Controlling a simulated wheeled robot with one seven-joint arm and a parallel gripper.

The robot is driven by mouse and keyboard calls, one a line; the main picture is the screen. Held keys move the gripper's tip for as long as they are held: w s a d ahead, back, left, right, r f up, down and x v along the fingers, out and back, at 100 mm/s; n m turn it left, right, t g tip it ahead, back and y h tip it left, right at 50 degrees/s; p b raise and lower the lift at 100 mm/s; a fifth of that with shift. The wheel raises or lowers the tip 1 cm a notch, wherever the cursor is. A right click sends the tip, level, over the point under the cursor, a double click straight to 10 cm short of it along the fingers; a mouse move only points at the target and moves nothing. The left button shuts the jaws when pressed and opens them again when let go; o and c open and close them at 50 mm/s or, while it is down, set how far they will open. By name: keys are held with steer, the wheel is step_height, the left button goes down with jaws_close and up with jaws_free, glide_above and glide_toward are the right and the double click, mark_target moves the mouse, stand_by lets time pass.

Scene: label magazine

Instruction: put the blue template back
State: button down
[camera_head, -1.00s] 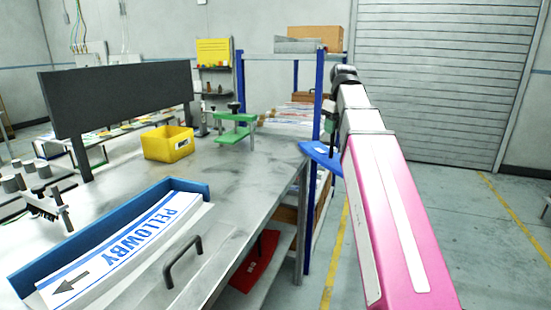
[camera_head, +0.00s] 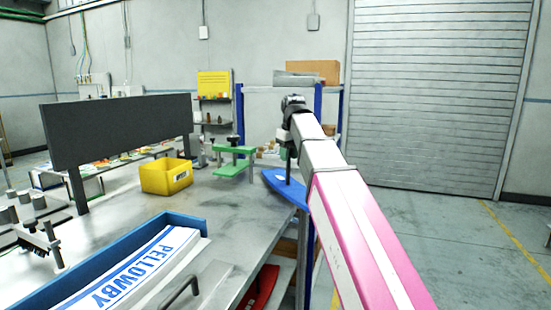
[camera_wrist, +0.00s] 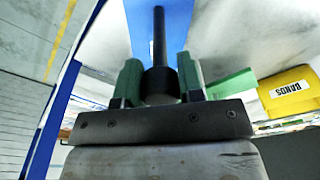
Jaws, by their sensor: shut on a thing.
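The blue template (camera_head: 284,188) is a flat blue plate with an upright dark handle. It is at the right edge of the grey bench, and I cannot tell whether it touches the top. In the wrist view the blue template (camera_wrist: 140,15) shows beyond the fingers. My gripper (camera_head: 288,155) is shut on the template's dark handle; in the wrist view its two green fingers (camera_wrist: 160,82) stand on either side of the handle. My arm hides part of the template's right side in the head view.
A green template (camera_head: 234,163) stands left of the blue one on the bench (camera_head: 225,215). A yellow bin (camera_head: 166,177) is further left. A blue tray (camera_head: 110,258) holds PELLOWBY sheets at the front. A red template (camera_head: 262,288) lies on the lower shelf. A blue-post rack stands behind.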

steer(key=shift+w+a+f, duration=0.25)
steer(key=shift+w+a, duration=0.05)
steer(key=shift+a, duration=0.5)
steer(key=shift+w+a+f, duration=0.25)
steer(key=shift+a, duration=0.6)
steer(key=shift+w+a+f, duration=0.25)
steer(key=shift+w+a, duration=0.05)
steer(key=shift+a, duration=0.5)
steer(key=c, duration=0.8)
jaws_free()
steer(key=shift+f, duration=0.1)
steer(key=shift+o, duration=0.2)
